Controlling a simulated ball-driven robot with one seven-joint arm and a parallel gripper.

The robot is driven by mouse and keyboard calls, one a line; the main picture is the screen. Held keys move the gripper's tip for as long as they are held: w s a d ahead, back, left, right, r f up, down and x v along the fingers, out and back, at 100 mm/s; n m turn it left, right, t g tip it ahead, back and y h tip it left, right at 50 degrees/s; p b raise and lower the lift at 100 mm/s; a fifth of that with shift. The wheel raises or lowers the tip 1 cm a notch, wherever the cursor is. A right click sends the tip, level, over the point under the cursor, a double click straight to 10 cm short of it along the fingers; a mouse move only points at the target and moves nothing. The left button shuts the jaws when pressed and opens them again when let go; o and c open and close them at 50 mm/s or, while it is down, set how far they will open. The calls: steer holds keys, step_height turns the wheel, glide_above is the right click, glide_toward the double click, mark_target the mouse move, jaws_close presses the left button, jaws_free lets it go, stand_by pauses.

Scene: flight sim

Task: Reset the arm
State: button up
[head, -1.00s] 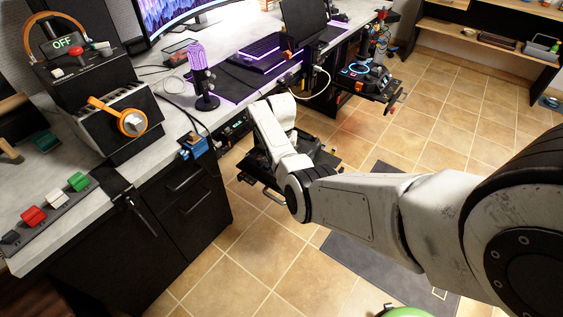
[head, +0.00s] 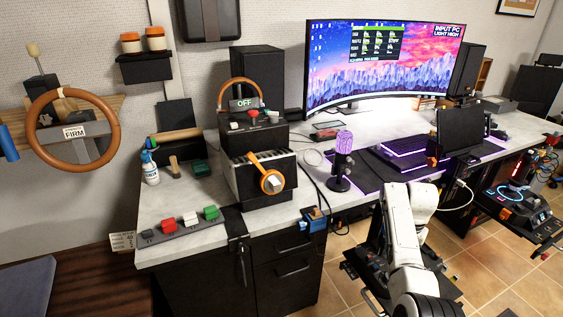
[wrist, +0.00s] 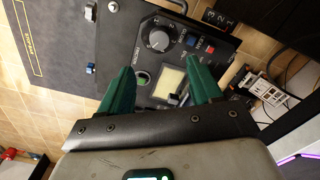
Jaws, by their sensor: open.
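My white arm shows at the lower right of the head view, in front of the desk. Its end is hidden there behind the desk edge and my own links. In the wrist view my gripper (wrist: 160,85) has two green fingers standing well apart with nothing between them. Beyond the fingers is a dark control panel (wrist: 215,48) with a round knob, a blue and a red switch, and a pale screen. The fingers overlap the panel in the picture; whether they touch it I cannot tell.
The desk (head: 185,207) holds an OFF box (head: 252,135), a purple microphone (head: 343,160), a curved monitor (head: 385,60) and a strip of coloured switches (head: 180,225). A steering wheel (head: 72,128) hangs on the left wall. Tiled floor (head: 500,265) is open at the lower right.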

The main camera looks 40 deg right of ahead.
steer(key=s+a+f+n+p, duration=0.1)
steer(key=s+a+f+n, duration=0.15)
steer(key=a, duration=0.65)
steer(key=s+a+f+n+p, duration=0.15)
steer(key=a+n, duration=0.25)
steer(key=a, duration=0.6)
steer(key=s+a+r+n+p, duration=0.1)
steer(key=s+a+r+n, duration=0.2)
steer(key=s+a, duration=0.4)
steer(key=s+a+r+n+t+p, duration=0.1)
steer(key=s+a+r+n, duration=0.3)
steer(key=s+a, duration=0.3)
steer(key=a+n, duration=0.1)
steer(key=a, duration=0.1)
steer(key=shift+a+r, duration=0.2)
steer(key=shift+a, duration=0.2)
